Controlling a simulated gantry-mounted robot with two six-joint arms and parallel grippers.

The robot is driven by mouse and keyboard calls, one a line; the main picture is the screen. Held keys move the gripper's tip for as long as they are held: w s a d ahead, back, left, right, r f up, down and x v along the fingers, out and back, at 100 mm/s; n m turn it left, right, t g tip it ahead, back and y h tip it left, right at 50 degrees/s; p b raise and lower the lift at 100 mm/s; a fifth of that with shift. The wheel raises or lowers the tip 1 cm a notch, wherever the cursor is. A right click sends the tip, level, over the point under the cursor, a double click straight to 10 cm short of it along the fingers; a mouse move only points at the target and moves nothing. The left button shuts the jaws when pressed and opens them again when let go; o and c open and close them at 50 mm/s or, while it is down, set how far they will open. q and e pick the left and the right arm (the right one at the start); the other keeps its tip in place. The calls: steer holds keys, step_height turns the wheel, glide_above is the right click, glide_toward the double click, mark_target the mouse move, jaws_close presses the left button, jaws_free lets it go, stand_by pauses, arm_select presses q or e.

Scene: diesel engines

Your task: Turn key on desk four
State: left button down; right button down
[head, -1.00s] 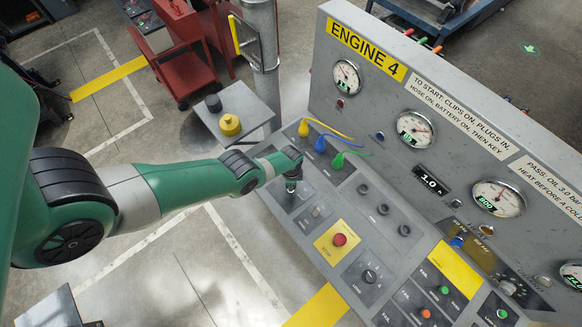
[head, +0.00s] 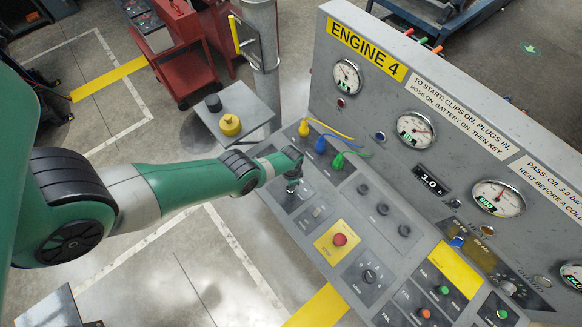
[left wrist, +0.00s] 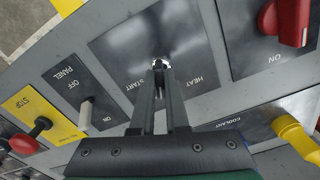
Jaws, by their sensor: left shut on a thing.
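The desk is marked ENGINE 4 (head: 366,51) on a yellow label in the head view. My left gripper (head: 293,187) reaches down to the left end of its sloping panel. In the left wrist view the left gripper (left wrist: 160,82) is shut on the key (left wrist: 160,63), of which only a small shiny bit shows at the fingertips. The key sits on a dark plate (left wrist: 118,42) lettered START and HEAT. The fingers hide most of the key and its switch, so its exact turn cannot be told. My right gripper is not in view.
Near the key are a PANEL OFF/ON toggle (left wrist: 87,113), a red STOP button (head: 339,239) and a red ON knob (left wrist: 288,20). Yellow, blue and green plugs (head: 320,144) with leads stand behind. A small shelf with a yellow knob (head: 229,125) is at the left.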

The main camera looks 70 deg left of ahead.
arm_select(q)
steer(key=shift+n, duration=2)
steer(key=c, duration=0.9)
jaws_free()
steer(key=shift+r, duration=0.1)
